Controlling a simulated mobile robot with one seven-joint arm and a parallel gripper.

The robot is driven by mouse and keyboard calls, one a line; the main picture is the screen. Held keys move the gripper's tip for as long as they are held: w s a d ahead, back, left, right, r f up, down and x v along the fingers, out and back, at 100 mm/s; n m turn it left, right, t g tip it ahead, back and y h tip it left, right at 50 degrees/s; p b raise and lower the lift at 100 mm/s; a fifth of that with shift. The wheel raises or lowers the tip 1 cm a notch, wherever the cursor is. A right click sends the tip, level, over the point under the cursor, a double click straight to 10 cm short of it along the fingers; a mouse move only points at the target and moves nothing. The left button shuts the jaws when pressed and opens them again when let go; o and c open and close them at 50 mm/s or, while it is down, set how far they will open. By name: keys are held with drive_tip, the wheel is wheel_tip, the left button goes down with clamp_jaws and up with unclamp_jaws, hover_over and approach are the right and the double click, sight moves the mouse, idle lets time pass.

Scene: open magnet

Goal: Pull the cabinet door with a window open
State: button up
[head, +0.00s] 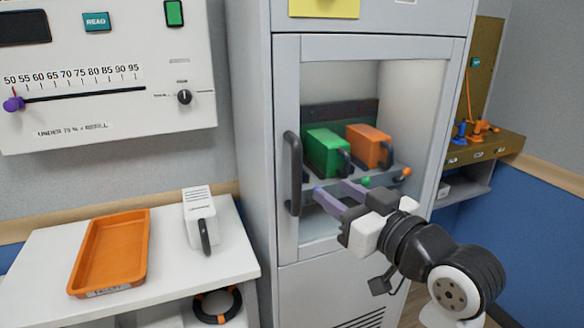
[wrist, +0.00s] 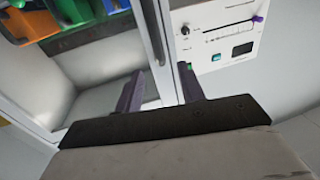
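The cabinet (head: 258,130) has a door (head: 370,45) with a large window, and the door looks shut. A dark vertical handle (head: 292,173) is on the left side of its frame. My gripper (head: 331,187) is in front of the window, to the right of the handle's lower part. Its two purple fingers point toward the door and are spread apart with nothing held. In the wrist view my gripper (wrist: 158,82) is also open. A narrow upright bar shows beyond the gap between the fingers; I cannot tell whether it is the handle or the frame.
Behind the window are a green block (head: 326,152) and an orange block (head: 368,146) with dark handles. At left, a white table (head: 185,262) holds an orange tray (head: 112,252) and a white handled box (head: 200,220). A white gauge panel (head: 110,80) hangs above.

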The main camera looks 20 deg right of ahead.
sight(300, 168)
drive_tip(key=p+x, duration=0.1)
drive_tip(key=x, duration=0.3)
drive_tip(key=p+x, duration=0.1)
drive_tip(key=x, duration=0.3)
drive_tip(key=p+x, duration=0.2)
drive_tip(key=x, duration=0.3)
drive_tip(key=shift+w+d+f, duration=0.15)
drive_tip(key=shift+d+f, duration=0.15)
clamp_jaws()
